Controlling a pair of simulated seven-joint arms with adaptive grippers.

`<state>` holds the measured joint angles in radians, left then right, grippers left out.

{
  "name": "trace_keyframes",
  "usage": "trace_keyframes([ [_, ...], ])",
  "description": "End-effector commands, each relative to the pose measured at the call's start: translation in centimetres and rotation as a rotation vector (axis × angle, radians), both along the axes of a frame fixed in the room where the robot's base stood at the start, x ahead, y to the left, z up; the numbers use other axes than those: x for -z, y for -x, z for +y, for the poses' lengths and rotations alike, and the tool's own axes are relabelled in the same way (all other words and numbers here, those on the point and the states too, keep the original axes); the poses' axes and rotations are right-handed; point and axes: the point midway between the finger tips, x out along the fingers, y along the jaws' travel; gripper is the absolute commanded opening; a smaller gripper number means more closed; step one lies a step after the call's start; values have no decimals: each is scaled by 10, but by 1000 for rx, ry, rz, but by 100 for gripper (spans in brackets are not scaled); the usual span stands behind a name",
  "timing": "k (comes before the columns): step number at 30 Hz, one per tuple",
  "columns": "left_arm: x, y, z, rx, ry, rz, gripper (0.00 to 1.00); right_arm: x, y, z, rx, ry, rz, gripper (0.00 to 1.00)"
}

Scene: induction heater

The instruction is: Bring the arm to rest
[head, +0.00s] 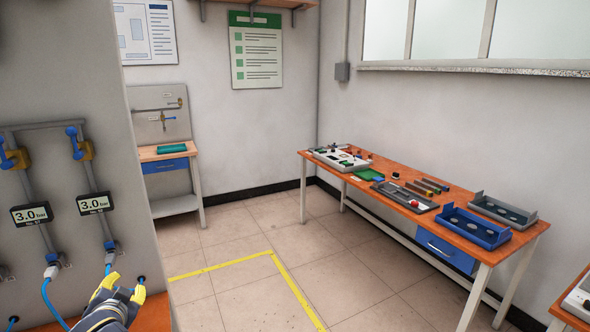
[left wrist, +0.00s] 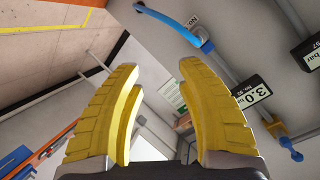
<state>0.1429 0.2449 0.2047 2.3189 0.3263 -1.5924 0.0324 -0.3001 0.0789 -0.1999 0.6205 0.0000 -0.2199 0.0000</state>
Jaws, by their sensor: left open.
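My left gripper (head: 125,288) shows at the bottom left of the head view, in front of the grey panel (head: 70,110). Its yellow fingers are spread apart in the left wrist view (left wrist: 158,100), with nothing between them. Beyond the fingers, the left wrist view shows the panel with a blue hose (left wrist: 172,22) and a pressure display reading 3.0 bar (left wrist: 252,92). The gripper looks close to the lower hoses in the head view; I cannot tell the exact gap. My right gripper is in neither view.
The panel carries two 3.0 bar displays (head: 31,214) and blue-handled valves (head: 73,133). A long workbench (head: 340,183) with trays and tools stands at the right. A small bench (head: 165,152) stands at the back. Yellow tape (head: 222,263) marks open floor between them.

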Motion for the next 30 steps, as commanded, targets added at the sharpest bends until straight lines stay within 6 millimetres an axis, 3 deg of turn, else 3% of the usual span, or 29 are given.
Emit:
trace_keyframes([
  [1, 28, 15, -12, 11, -10, 53, 38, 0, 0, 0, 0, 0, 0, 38],
  [3, 58, 35, -26, 24, -27, 113, 38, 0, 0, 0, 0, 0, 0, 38],
  [12, 167, 140, -84, 85, -73, 360, 38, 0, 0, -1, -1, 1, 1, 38],
  [18, 201, 195, -109, 114, -86, 463, 38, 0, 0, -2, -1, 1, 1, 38],
  [30, 233, 270, -139, 151, -95, 591, 38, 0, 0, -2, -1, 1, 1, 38],
])
